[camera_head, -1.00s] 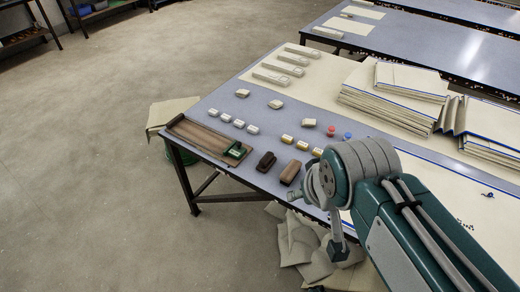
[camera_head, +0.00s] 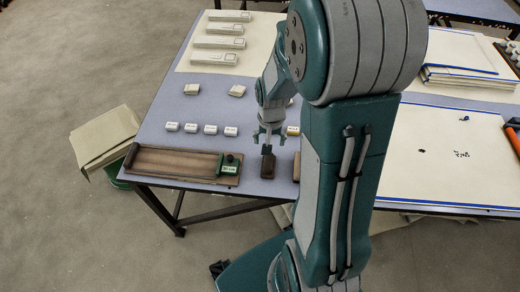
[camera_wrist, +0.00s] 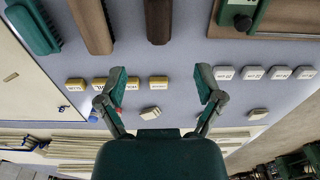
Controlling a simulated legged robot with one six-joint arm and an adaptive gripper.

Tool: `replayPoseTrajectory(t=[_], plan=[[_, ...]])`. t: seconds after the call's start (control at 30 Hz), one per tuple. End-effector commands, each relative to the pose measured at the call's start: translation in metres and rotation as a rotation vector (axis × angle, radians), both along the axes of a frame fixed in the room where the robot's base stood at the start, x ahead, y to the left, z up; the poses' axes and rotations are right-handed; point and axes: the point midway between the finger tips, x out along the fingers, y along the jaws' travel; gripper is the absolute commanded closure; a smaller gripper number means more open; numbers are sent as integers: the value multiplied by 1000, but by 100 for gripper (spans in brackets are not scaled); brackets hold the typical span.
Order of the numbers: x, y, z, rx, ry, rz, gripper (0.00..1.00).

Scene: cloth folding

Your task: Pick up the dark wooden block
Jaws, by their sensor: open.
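The dark wooden block (camera_head: 268,167) lies near the front edge of the blue-grey table, just right of a long wooden board. In the wrist view the dark block (camera_wrist: 158,20) is at the top middle, cut off by the frame edge. My gripper (camera_head: 268,140) is close behind and above the block in the head view. In the wrist view my gripper (camera_wrist: 161,86) is open, with nothing between its fingers. The dark block lies beyond the fingertips, roughly lined up with the gap. I cannot tell the exact height between them.
A lighter brown block (camera_wrist: 92,25) lies beside the dark one, with a green brush (camera_wrist: 35,27) beyond it. The wooden board (camera_head: 175,160) carries a green-labelled piece (camera_head: 229,167). Several small white labelled blocks (camera_wrist: 253,73) and yellow ones (camera_wrist: 158,82) stand in a row.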

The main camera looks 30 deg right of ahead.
Motion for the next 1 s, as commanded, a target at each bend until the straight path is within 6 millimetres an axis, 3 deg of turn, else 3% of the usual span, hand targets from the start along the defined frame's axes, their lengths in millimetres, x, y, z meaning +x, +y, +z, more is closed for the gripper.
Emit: replayPoseTrajectory(t=[0.27,0.5,0.77,1.0], plan=[[0,-2,-28,5,34,-37,14],[0,-2,-64,5,35,-36,14],[0,-3,-84,4,33,-36,14],[-1,-5,-118,5,34,-36,14]])
